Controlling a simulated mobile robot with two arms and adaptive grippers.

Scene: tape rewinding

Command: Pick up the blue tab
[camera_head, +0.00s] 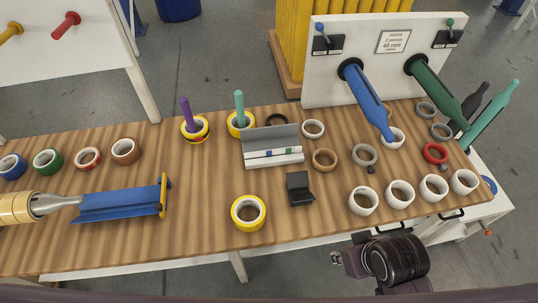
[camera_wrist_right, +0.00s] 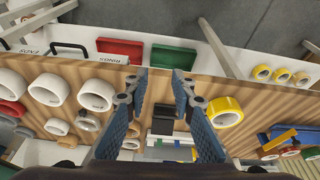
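The blue tab (camera_head: 268,154) is a small blue piece on the white bar of a grey tray (camera_head: 272,136) in the middle of the table. Small green pieces sit on the same bar. In the wrist view my right gripper (camera_wrist_right: 160,75) is open, with two blue-grey fingers apart and nothing between them. My right gripper is apart from the tray, toward the table's near edge. My left gripper is not in view.
A black stand (camera_head: 299,188) and a yellow tape roll (camera_head: 248,213) are in front of the tray. White rolls (camera_head: 400,194) line the right side. A purple peg (camera_head: 187,116) and teal peg (camera_head: 239,106) stand behind. A blue dispenser (camera_head: 120,202) lies left.

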